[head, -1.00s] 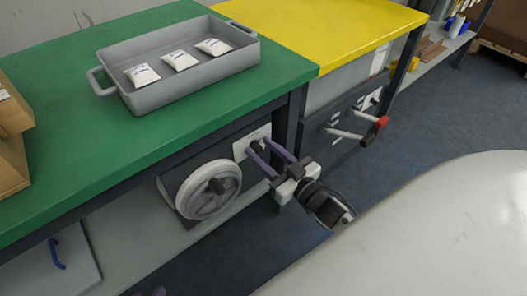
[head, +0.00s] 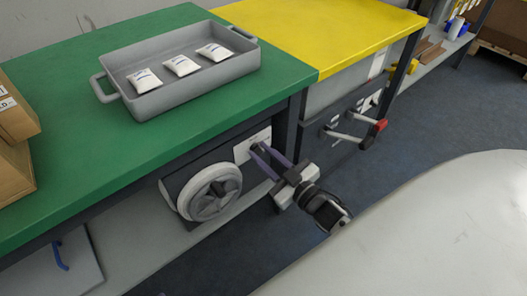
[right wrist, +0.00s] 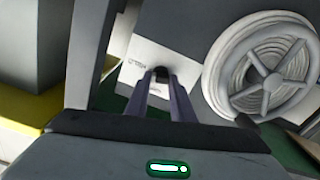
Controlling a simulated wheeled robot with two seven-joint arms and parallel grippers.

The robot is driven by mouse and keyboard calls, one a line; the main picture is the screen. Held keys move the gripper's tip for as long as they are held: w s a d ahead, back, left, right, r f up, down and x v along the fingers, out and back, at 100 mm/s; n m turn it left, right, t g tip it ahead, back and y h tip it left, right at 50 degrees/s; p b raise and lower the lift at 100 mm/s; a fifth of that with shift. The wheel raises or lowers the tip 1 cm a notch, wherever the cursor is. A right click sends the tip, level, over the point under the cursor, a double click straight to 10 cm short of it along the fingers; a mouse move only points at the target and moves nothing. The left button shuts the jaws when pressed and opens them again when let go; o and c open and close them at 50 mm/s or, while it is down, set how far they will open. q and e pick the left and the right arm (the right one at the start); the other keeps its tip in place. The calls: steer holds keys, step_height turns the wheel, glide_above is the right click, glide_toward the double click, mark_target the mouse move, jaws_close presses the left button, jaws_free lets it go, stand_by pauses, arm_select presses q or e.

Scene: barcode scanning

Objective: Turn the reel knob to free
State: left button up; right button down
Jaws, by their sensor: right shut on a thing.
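The reel knob (right wrist: 160,74) is a small dark knob on a white label plate (right wrist: 140,66), beside the hose reel. My right gripper (right wrist: 161,76) is shut on it, with one purple finger on each side. In the head view my right gripper (head: 258,147) reaches in from the lower right to the white plate (head: 243,150), and the fingertips hide the knob there. The pale grey round reel (head: 212,192) is just left of the gripper under the green bench, and it also shows in the right wrist view (right wrist: 262,66). The knob's setting cannot be read. My left gripper is not in view.
A grey tray (head: 150,105) with white packets stands on the green bench (head: 75,140). Cardboard boxes (head: 15,165) are at the left edge. A bench leg (head: 290,125) is close to the right gripper.

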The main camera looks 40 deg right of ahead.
steer(key=n, duration=0.2)
steer(key=shift+n+p, duration=0.4)
steer(key=shift+n, duration=0.4)
steer(key=shift+a+n, duration=0.1)
steer(key=shift+n, duration=0.9)
steer(key=shift+n+p, duration=0.3)
steer(key=shift+n, duration=0.1)
steer(key=n, duration=0.2)
steer(key=shift+f+n, duration=0.1)
steer(key=shift+n, duration=0.3)
steer(key=n, duration=0.3)
steer(key=shift+f, duration=0.1)
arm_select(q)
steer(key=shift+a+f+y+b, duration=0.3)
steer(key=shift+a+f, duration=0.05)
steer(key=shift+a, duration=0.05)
arm_select(e)
steer(key=n, duration=0.2)
steer(key=shift+n, duration=0.3)
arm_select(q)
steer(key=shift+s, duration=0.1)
